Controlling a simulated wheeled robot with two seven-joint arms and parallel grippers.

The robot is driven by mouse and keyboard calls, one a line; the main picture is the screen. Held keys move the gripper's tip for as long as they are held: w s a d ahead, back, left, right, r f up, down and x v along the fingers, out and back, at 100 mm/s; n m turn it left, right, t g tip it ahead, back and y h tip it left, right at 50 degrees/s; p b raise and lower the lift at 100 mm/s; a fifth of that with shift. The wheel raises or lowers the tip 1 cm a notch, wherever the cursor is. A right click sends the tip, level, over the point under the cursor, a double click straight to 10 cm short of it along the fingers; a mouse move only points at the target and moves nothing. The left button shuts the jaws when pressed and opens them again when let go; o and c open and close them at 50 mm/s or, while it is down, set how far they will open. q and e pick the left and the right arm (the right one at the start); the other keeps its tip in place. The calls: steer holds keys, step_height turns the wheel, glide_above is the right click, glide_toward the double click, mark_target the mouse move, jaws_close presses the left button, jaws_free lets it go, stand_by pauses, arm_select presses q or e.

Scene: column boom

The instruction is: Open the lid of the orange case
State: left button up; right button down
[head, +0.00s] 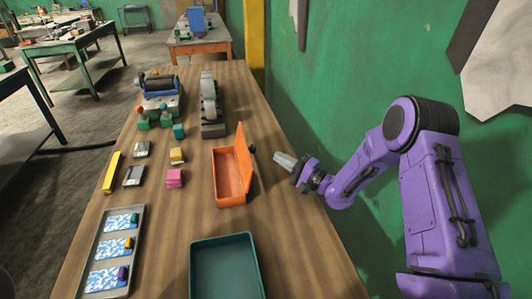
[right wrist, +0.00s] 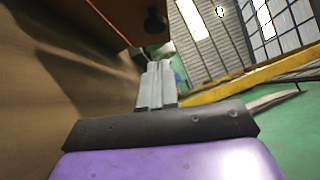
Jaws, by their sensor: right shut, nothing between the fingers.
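The orange case (head: 230,190) stands on the wooden table in the head view. Its lid (head: 244,157) is raised, standing up along the case's right side, and the orange inside shows. A dark knob (head: 252,148) sticks out from the lid's outer face. My right gripper (head: 284,160) is shut and empty, to the right of the lid and apart from it. In the right wrist view the shut fingers (right wrist: 156,85) point forward, with the orange lid (right wrist: 122,12) and its dark knob (right wrist: 155,20) above them. My left gripper is not in view.
A teal tray (head: 227,238) lies in front of the case. A grey tray (head: 137,210) with patterned cards is at the left. Small blocks, including a pink one (head: 174,178), lie left of the case. A green wall (head: 330,90) bounds the right side.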

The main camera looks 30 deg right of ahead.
mark_target(255, 149)
steer(key=w+a, duration=0.1)
steer(key=w+a+r+p, duration=0.1)
steer(key=a, duration=0.1)
steer(key=shift+w+a+r, duration=0.1)
steer(key=shift+w+a, duration=0.15)
steer(key=shift+w+a+r+p, duration=0.1)
steer(key=shift+a+p, duration=0.2)
steer(key=shift+a, duration=0.2)
